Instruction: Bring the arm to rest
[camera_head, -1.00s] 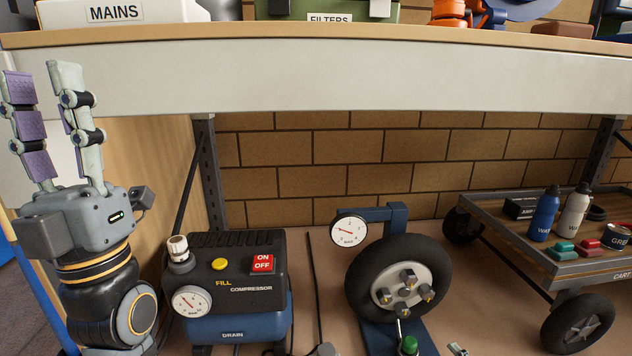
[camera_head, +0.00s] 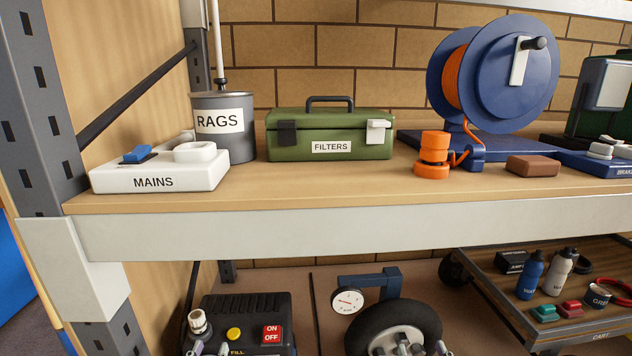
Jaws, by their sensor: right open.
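Only the grey fingertips of my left gripper (camera_head: 209,348) show, at the bottom edge in front of the compressor. They stand apart with nothing seen between them. A grey tip that looks like part of my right gripper (camera_head: 440,348) shows at the bottom edge by the wheel's right side. The rest of both grippers and arms is below the picture. I cannot tell whether any tip touches the compressor (camera_head: 252,308) or the wheel (camera_head: 385,312).
The bench (camera_head: 350,228) crosses the view, bearing a MAINS box (camera_head: 155,182), a RAGS can (camera_head: 235,150), a green FILTERS case (camera_head: 330,128), a hose reel (camera_head: 520,75) and a brown block (camera_head: 533,166). Below are a gauge (camera_head: 348,301) and a cart (camera_head: 570,338). A post (camera_head: 40,130) stands left.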

